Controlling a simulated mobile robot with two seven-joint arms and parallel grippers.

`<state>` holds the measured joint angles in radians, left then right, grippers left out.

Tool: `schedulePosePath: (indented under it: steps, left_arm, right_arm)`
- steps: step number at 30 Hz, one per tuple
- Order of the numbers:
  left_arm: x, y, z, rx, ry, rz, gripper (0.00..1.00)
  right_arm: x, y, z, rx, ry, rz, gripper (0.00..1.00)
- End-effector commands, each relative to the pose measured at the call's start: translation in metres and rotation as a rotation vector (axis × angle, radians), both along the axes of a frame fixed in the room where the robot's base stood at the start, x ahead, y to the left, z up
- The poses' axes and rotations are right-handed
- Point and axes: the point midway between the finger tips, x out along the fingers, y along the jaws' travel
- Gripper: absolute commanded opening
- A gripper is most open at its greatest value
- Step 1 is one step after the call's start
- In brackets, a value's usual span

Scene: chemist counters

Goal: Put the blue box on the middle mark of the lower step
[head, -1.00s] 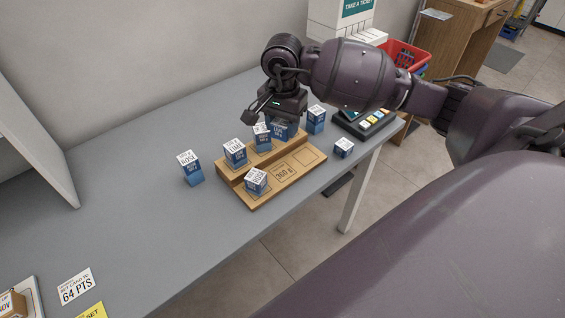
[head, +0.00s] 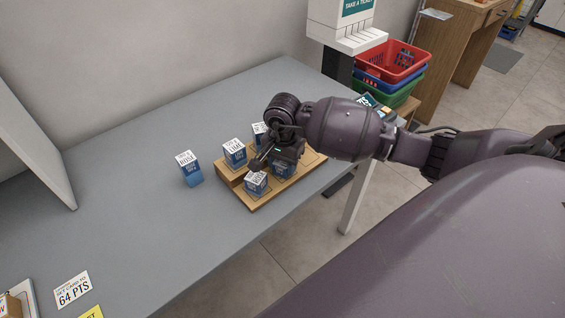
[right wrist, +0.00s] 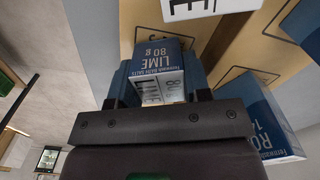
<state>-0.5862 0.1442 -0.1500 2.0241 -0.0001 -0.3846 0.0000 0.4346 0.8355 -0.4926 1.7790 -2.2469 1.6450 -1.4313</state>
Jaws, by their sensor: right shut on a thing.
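My right gripper (head: 284,152) is shut on a blue box with a white top (head: 284,170), at the middle of the lower step of the wooden stand (head: 266,203). In the right wrist view the held box (right wrist: 158,58) reads LIME 80 g. Whether its base touches the step I cannot tell; the middle mark is hidden under it and the gripper. Another blue box (head: 256,184) stands at the left end of the lower step; it reads ROSE in the right wrist view (right wrist: 265,120). My left gripper is not in view.
Blue boxes stand on the upper step, one at left (head: 235,153) and one beside it (head: 258,134), partly hidden. A taller ROSE box (head: 189,168) stands on the grey counter (head: 130,215) left of the stand. Stacked baskets (head: 392,65) are behind my arm.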

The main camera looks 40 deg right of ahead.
Motion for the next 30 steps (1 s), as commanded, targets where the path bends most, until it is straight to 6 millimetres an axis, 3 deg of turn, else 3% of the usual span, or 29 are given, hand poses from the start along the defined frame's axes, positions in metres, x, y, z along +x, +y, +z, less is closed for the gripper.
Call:
schedulePosePath:
  steps: [11,12,14,24,30]
  left_arm:
    - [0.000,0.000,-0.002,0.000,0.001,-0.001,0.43]
    - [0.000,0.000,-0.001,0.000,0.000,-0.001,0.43]
    - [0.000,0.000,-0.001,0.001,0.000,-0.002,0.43]
    - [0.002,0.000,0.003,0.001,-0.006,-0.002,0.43]
    - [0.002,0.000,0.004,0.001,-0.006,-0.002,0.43]
  right_arm:
    - [0.001,-0.001,-0.003,-0.001,-0.002,0.000,0.15]
    - [0.001,-0.001,-0.003,-0.001,-0.003,0.000,0.47]
    - [0.001,0.000,-0.003,-0.001,-0.003,0.000,0.55]
    - [0.001,0.000,0.001,0.000,-0.003,-0.001,0.55]
    - [0.002,-0.001,0.025,-0.002,-0.008,0.000,0.55]
